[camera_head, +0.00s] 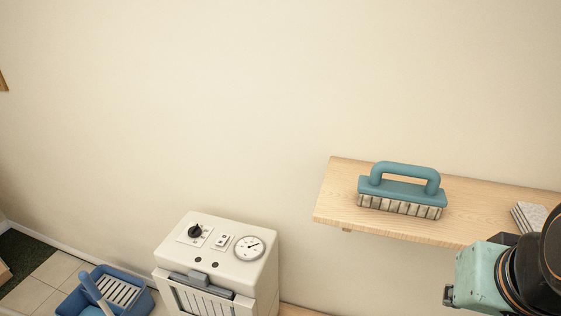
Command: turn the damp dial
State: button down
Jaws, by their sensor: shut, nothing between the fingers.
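The dial is a black round knob (194,231) on a pale plate at the left of the top panel of a white boxy machine (238,285). Beside it on the panel are a small switch plate (222,242) and a round white gauge (249,248) with a dark needle. Nothing touches the knob. Part of my arm, teal and black, shows at the lower right, well apart from the machine. The fingers of my gripper do not show.
A wooden shelf (330,205) on the wall holds a teal-handled brush (405,189) and grey flat pieces (528,215) near my arm. A blue tub (70,304) with a white slatted piece stands left of the machine. The space above the panel is clear.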

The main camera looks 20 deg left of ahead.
aim_at(195, 230)
jog(key=u, duration=1.75)
jog(key=i+j, duration=0.3)
jog(key=j+z, duration=0.05)
jog(key=j, duration=0.05)
